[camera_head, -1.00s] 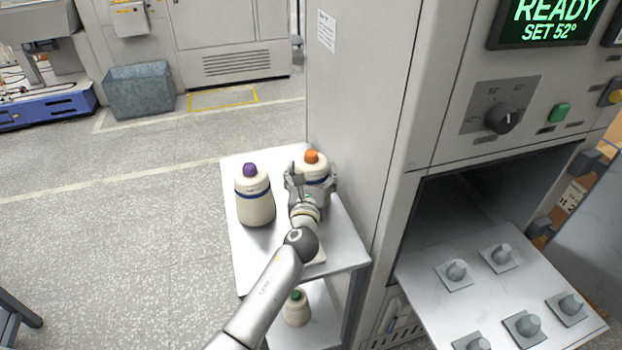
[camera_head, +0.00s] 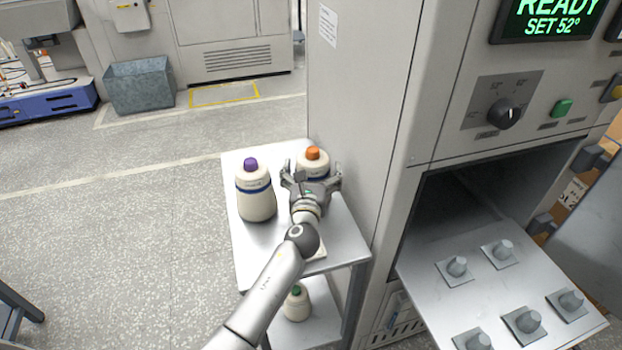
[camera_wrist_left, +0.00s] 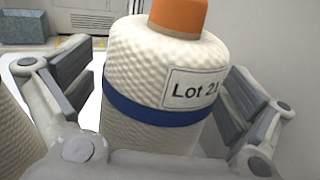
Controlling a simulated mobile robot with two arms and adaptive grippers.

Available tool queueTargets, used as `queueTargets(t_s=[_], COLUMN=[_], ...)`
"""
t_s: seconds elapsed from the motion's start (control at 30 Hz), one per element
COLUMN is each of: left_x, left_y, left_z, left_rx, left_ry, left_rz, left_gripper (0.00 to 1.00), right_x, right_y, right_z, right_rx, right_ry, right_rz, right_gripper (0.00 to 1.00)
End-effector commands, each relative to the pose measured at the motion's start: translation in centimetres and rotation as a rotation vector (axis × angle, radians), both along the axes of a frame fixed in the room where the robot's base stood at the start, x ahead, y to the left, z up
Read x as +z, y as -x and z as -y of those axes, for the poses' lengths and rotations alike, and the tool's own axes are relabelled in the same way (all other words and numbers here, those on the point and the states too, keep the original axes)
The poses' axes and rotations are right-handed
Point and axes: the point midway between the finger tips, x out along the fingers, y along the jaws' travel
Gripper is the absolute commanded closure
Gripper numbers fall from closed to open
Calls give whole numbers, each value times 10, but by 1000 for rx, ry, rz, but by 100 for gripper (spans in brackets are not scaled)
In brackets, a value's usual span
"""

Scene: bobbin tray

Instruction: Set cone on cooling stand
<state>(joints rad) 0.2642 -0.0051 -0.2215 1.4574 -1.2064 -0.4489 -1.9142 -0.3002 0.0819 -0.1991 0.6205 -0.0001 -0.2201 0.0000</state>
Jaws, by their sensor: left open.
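The cone with an orange top (camera_head: 313,158) stands upright on the top shelf of a metal stand (camera_head: 237,160). In the left wrist view this cone (camera_wrist_left: 150,75) has a blue band and a label reading "Lot 2", the rest cut off. My left gripper (camera_head: 312,180) is open, with one finger on each side of the cone; gaps show between the fingers and its sides. A second cone, with a purple top (camera_head: 254,195), stands upright to the left on the same shelf. A smaller-looking cone with a green top (camera_head: 297,305) stands on the lower shelf. My right gripper is out of view.
The grey oven cabinet (camera_head: 365,110) rises right beside the stand. Its open compartment holds a pulled-out tray (camera_head: 430,275) with several empty pegs. A grey bin (camera_head: 140,88) stands on the floor at the back left.

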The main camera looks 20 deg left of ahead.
Motion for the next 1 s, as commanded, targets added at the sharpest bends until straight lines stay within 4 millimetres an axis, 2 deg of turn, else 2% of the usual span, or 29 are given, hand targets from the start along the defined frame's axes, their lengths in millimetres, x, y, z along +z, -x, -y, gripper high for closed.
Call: queueTargets(t_s=[0.17,0.6,0.8,1.0], left_x=[0,-1,0,1], left_y=[19,97,114,118], left_z=[4,20,24,24], left_rx=[-1,-1,0,0], left_ry=[-1,0,0,0], left_rz=[-1,-1,0,1], left_gripper=[0,0,0,0], right_x=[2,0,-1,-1], right_y=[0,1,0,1], right_z=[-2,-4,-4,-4], right_rx=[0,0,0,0], right_ry=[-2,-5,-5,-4], right_rz=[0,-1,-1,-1], right_gripper=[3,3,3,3])
